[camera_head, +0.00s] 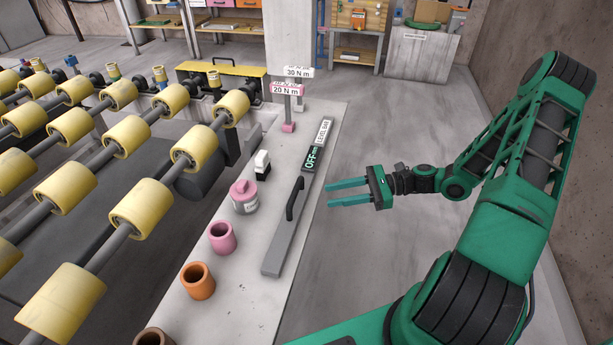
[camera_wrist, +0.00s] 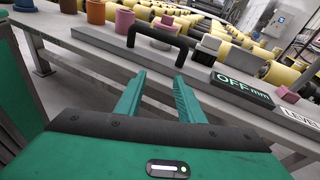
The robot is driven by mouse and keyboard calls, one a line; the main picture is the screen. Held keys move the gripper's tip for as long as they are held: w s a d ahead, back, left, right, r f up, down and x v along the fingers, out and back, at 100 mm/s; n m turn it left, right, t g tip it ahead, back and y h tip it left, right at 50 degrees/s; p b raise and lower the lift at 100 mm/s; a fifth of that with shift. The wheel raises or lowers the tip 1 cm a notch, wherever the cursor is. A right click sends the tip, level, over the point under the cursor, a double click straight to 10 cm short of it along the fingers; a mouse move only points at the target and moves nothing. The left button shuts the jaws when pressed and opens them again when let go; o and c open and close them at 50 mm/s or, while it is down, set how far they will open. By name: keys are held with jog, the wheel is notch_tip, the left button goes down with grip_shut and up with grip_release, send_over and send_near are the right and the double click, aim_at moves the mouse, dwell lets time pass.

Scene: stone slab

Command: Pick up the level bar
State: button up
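The level bar (camera_head: 278,250) is a long grey bar with a black arched handle (camera_head: 294,198), lying along the right side of the stone slab (camera_head: 233,300). Its handle also shows in the wrist view (camera_wrist: 158,33), beyond my fingertips.
Torque signs (camera_head: 287,90) stand at the far end. Yellow rollers (camera_head: 143,205) lie left. The floor right of the slab is clear.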

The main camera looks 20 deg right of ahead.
aim_at(301, 183)
jog(key=w+a+m+t, duration=0.1)
jog(key=w+a, duration=0.1)
jog(key=a, duration=0.1)
jog(key=w+a+y, duration=0.1)
jog(key=w+a, duration=0.1)
jog(key=a, duration=0.1)
jog(key=w+a+r+m+t, duration=0.1)
jog(key=w+a, duration=0.1)
jog(key=a, duration=0.1)
jog(key=shift+w+m+t, duration=0.25)
jog(key=shift+m+t, duration=0.05)
jog(key=shift+r, duration=0.1)
grip_shut()
